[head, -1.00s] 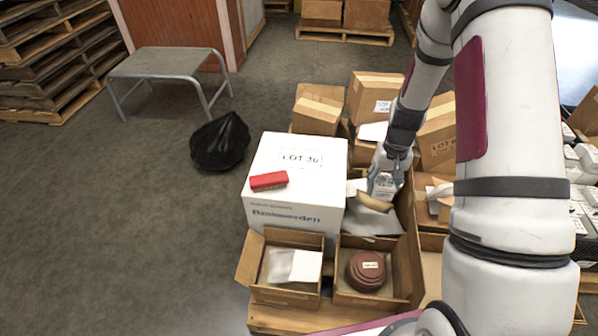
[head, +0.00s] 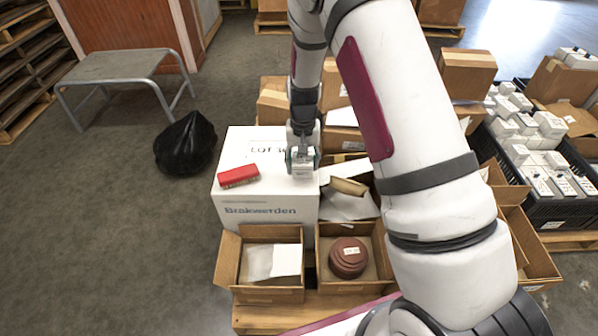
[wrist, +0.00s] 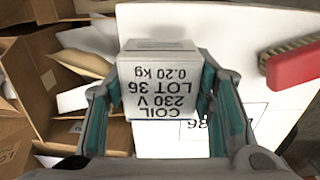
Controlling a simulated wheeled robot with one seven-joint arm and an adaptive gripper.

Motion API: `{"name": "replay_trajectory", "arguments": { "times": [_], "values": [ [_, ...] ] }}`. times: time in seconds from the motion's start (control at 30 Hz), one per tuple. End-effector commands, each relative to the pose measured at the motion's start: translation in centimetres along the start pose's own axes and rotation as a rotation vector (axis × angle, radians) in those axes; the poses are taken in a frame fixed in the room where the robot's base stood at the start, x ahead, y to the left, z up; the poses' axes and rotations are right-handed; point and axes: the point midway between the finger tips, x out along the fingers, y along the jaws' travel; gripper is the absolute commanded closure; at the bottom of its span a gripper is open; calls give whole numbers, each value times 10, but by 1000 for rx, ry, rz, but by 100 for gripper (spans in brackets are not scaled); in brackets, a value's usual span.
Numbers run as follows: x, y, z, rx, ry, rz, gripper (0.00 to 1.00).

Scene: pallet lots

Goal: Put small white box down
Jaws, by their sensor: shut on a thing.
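The small white box (wrist: 158,82) is held between the teal pads of my gripper (wrist: 160,110) in the wrist view. Its label reads COIL, 230 V, LOT 36, 0.20 kg, upside down in that view. In the head view my gripper (head: 302,158) is shut on the small white box (head: 301,169) at the right edge of the top of the large white LOT 36 carton (head: 262,211). I cannot tell whether the box touches the carton's top.
A red brush (head: 239,175) lies on the carton's left part. Open boxes stand in front, one holding a brown round part (head: 348,258). An open box with paper (head: 345,204) is to the right. Black crates of white boxes (head: 555,205) stand far right.

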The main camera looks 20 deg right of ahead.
Motion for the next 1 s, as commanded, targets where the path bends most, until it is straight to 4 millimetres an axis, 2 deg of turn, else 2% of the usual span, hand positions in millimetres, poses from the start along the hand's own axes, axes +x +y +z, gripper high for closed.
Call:
{"name": "replay_trajectory", "arguments": {
  "times": [0.1,0.2,0.3,0.7,0.73,0.8,1.0],
  "values": [
    [6,-11,-1,-2,-2,1,85],
    [26,-9,-1,-1,-3,2,85],
    [36,-9,-1,0,-2,0,85],
    [40,-9,-1,-1,0,0,85],
    [39,-9,-1,-1,-1,0,44],
    [39,-9,-1,-1,-1,0,30],
    [39,-9,-1,-1,-1,0,30]
  ]
}}
